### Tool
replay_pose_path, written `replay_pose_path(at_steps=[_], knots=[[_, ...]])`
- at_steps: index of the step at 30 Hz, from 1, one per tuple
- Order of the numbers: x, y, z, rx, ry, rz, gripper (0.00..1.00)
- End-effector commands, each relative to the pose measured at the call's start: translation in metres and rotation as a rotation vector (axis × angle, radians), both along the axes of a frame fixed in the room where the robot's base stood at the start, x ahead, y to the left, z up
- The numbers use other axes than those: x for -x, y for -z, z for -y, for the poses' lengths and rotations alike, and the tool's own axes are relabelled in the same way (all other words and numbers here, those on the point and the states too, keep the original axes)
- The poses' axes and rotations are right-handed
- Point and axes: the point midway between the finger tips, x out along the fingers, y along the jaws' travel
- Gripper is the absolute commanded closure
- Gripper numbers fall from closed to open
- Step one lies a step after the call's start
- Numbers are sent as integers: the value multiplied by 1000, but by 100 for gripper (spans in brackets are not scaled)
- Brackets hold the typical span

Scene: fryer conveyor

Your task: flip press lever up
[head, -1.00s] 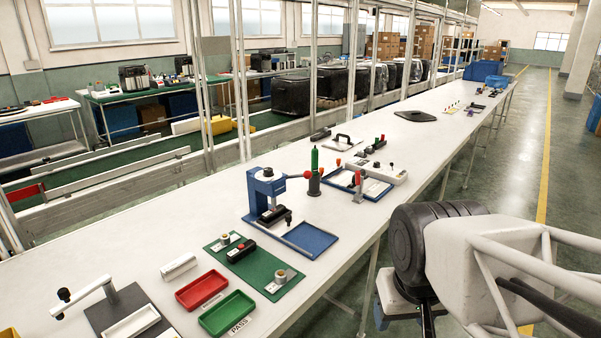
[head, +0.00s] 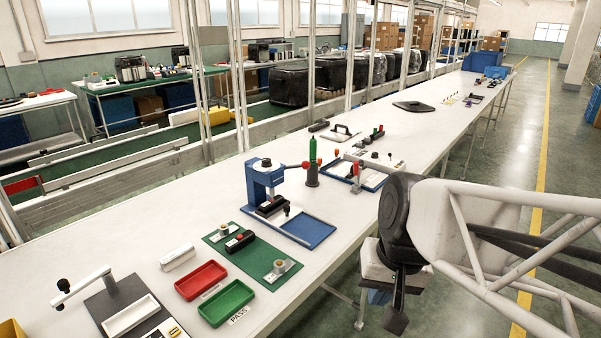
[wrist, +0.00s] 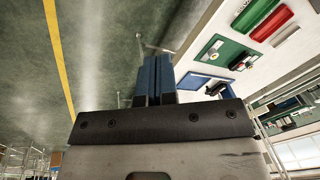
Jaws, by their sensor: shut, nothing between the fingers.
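A blue press (head: 262,186) stands on the long white table, with a blue-rimmed tray (head: 310,232) in front of it. Its lever (head: 290,167) sticks out to the right, about level, and ends in a red ball (head: 305,165). My gripper (head: 397,318) hangs in front of the table's near edge, low and to the right of the press, well apart from the lever. In the wrist view its two blue fingers (wrist: 154,80) are together with nothing between them. The press is partly hidden there, and I cannot make out the lever.
A green bottle (head: 313,150) stands close to the red ball. A green mat (head: 250,258), a red tray (head: 201,280) and a green tray (head: 226,302) lie to the left. Another blue-framed tray (head: 370,178) with a device lies behind. The aisle floor (head: 480,170) is clear.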

Motion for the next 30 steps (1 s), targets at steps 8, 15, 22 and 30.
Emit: replay_pose_path(at_steps=[8, 15, 22, 30], knots=[[-46, 6, -30, -241, 179, -128, 100], [-91, 10, -54, -456, 340, -242, 100], [-140, 14, -71, -661, 496, -350, 100], [-204, 21, -82, -900, 675, -473, 100]])
